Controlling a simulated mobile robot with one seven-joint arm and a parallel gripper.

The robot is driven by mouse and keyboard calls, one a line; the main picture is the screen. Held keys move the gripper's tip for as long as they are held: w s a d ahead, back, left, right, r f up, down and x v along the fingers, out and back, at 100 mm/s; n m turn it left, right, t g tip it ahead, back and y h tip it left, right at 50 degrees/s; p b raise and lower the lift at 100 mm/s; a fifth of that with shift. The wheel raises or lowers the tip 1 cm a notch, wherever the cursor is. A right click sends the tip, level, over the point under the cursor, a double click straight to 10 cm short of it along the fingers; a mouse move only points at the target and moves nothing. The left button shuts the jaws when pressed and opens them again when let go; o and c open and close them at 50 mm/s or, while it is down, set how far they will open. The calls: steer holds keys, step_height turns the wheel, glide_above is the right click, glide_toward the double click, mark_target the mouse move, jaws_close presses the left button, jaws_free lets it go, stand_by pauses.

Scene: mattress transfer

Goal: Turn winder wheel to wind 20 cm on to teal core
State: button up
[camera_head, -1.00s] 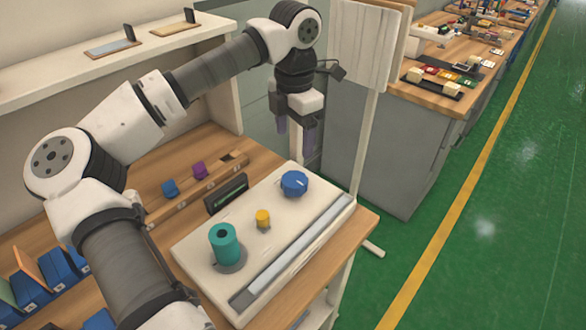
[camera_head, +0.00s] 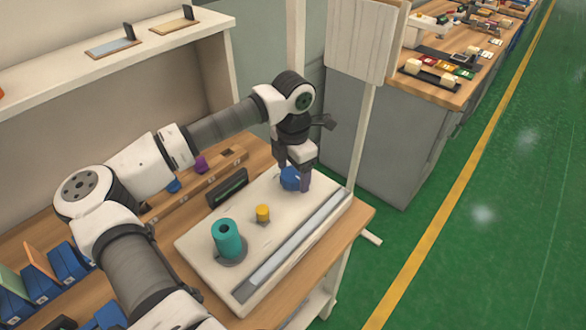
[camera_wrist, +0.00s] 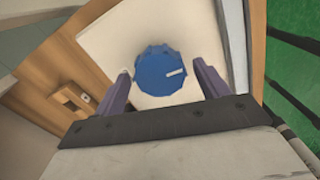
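The blue winder wheel (camera_head: 290,179) is at the far end of the white board (camera_head: 200,252); in the wrist view the wheel (camera_wrist: 160,72) shows a pale mark on its right side. My gripper (camera_head: 294,182) is down at the wheel. In the wrist view my gripper (camera_wrist: 163,80) is open, one finger on each side of the wheel, with a visible gap on the right; contact on the left is unclear. The teal core (camera_head: 228,238) stands upright at the near end of the board. A small yellow cylinder (camera_head: 263,213) stands between them.
A long grey strip (camera_head: 290,245) runs along the board's right side. A dark display box (camera_head: 227,188) stands at the board's left edge. A purple piece (camera_head: 201,164) and blue bins (camera_head: 40,280) are on the bench. An upright post (camera_head: 361,140) stands just beyond the wheel.

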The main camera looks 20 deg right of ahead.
steer(key=c, duration=0.9)
steer(key=shift+c, duration=0.2)
steer(key=shift+f+m+b, duration=0.1)
steer(key=shift+m+b, duration=0.2)
steer(key=shift+b, duration=0.2)
